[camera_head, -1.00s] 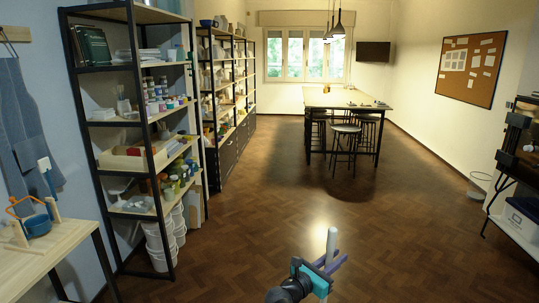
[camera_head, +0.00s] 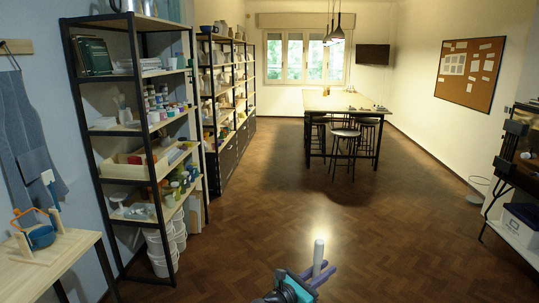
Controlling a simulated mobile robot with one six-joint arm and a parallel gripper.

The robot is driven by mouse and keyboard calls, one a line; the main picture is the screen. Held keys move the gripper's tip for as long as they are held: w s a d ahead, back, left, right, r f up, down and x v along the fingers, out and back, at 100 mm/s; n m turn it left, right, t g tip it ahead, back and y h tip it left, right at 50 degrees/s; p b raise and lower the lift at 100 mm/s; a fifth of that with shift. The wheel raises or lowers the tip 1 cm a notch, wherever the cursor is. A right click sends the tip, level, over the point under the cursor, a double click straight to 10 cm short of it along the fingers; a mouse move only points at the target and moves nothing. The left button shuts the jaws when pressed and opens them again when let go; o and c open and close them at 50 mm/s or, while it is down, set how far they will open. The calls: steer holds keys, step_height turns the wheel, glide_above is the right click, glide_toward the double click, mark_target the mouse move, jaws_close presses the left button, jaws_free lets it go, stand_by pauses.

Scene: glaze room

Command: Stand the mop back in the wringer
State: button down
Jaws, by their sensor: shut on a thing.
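My gripper (camera_head: 322,271), with a teal body and purple fingers, is at the bottom centre of the head view. I cannot make out a wringer for certain.
The wooden table (camera_head: 35,268) stands at left, beside a tall black-framed shelf (camera_head: 140,131) full of jars and tubs. White buckets (camera_head: 160,245) are under it. A long table with stools (camera_head: 345,138) is at the back. A black rack (camera_head: 510,180) stands at right. The parquet floor between is clear.

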stand_by(0.3)
step_height(320, 180, down, 5)
steer(key=b, duration=0.5)
steer(key=shift+a, duration=0.1)
stand_by(0.5)
